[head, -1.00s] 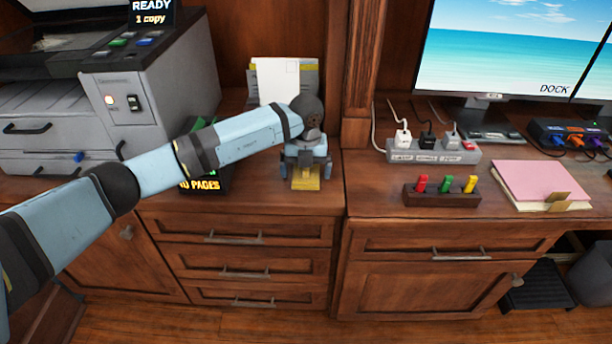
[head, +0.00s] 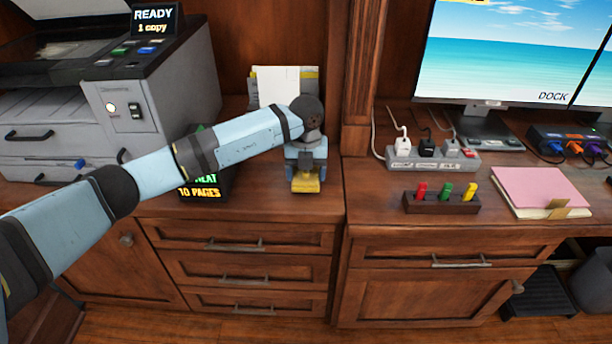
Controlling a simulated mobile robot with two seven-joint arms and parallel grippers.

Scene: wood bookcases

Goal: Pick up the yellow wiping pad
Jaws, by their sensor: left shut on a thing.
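The yellow wiping pad (head: 306,185) is on the wooden cabinet top, near its front edge, in the head view. My left gripper (head: 306,172) points down over it and is shut on it. The gripper hides the pad's upper and rear part. I cannot tell whether the pad touches the wood or is just above it. My right gripper is not in view.
A grey printer (head: 150,100) and a dark sign (head: 205,180) stand to the left. White paper in a holder (head: 279,87) is behind my gripper. A power strip (head: 432,158), a block with coloured pegs (head: 441,203) and pink paper (head: 540,186) lie right.

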